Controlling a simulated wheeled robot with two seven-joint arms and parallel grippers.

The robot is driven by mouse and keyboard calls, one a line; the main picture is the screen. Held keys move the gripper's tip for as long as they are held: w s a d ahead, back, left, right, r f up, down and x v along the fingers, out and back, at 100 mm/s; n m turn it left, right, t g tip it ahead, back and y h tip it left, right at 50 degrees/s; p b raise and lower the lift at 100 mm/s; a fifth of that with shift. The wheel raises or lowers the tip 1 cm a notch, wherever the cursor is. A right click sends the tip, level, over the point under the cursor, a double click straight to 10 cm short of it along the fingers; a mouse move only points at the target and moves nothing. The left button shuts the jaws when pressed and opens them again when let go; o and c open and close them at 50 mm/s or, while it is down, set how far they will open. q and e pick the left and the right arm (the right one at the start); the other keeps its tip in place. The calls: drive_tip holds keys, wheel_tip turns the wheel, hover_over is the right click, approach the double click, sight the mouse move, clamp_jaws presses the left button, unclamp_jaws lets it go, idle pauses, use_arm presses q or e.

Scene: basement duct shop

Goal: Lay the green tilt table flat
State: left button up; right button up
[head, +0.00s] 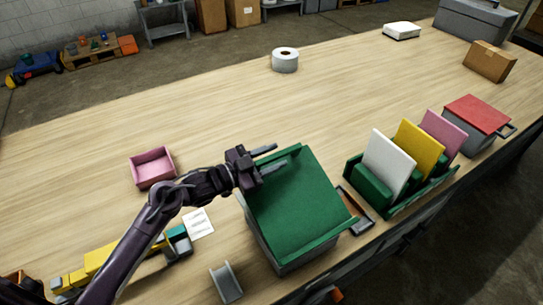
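The green tilt table (300,205) stands near the front edge of the workbench, a green top with a raised lip along its near side over a grey base (290,262). The top looks sloped down toward the near side; how steeply is hard to tell. My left gripper (273,158) is at the far-left edge of the green top, its two fingers apart with nothing between them. One finger overlaps the green surface in the picture; I cannot tell whether it touches. My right gripper is not in view.
Right of the tilt table is a green rack (400,200) with white, yellow and pink panels, then a grey box with a red lid (477,115). A pink tray (152,167) is at left, a grey channel piece (226,283) in front. The bench behind is mostly clear around a white roll (285,60).

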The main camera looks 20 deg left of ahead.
use_arm(q)
clamp_jaws()
drive_tip(key=shift+f, duration=0.1)
drive_tip(key=a+f+n+b, duration=0.1)
drive_tip(key=f, duration=0.1)
drive_tip(key=w+f+n+b, duration=0.1)
drive_tip(key=f, duration=0.2)
drive_tip(key=w+a+f+n+b, duration=0.1)
drive_tip(key=f+n+b, duration=0.1)
drive_tip(key=shift+w+a+f, duration=0.25)
drive_tip(key=shift+a+f, duration=0.05)
drive_tip(key=shift+f, duration=0.1)
drive_tip(key=shift+s, duration=0.1)
unclamp_jaws()
